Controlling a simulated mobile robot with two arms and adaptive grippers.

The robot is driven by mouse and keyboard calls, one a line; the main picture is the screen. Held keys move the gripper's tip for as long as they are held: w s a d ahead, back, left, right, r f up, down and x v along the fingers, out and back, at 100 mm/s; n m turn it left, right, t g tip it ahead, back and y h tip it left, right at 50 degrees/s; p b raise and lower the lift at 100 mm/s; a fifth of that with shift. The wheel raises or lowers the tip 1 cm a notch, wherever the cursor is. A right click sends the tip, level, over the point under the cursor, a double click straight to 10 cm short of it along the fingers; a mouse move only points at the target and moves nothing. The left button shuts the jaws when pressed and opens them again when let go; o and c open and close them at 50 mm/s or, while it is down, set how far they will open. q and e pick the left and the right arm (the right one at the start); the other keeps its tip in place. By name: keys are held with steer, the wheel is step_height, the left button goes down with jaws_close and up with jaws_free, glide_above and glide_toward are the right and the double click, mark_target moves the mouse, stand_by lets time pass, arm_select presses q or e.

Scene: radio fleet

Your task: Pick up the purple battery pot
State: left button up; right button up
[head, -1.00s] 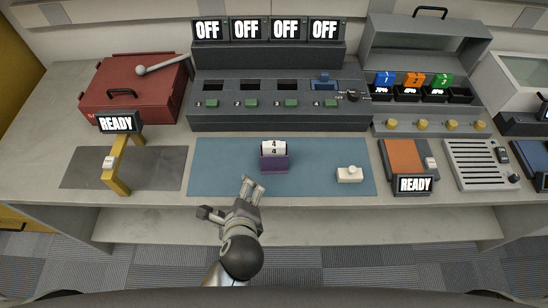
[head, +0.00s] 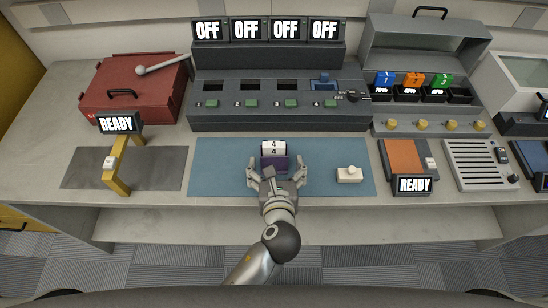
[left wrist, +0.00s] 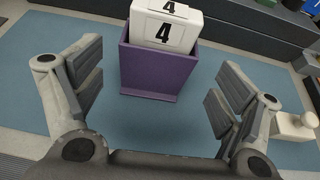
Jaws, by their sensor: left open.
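The purple battery pot (head: 283,162) stands upright on the blue mat (head: 220,160), with a white block marked 4 (head: 273,148) in it. In the left wrist view the pot (left wrist: 150,70) is at the top middle, with the white block (left wrist: 165,22) rising out of it. My left gripper (head: 277,170) is open at the near side of the pot. In the left wrist view its fingers (left wrist: 157,85) are spread wide, left and right, with the pot just beyond and between them. The fingers do not touch the pot. My right gripper is out of view.
A small white box with a round knob (head: 349,174) sits right of the pot on the mat. A yellow bracket with a READY sign (head: 120,175) stands at the left. The grey charger console (head: 280,115) rises behind the mat. The mat's left part is clear.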

mark_target(274, 162)
arm_select(q)
steer(key=x, duration=0.5)
steer(key=shift+a+f, duration=0.15)
steer(key=c, duration=1.1)
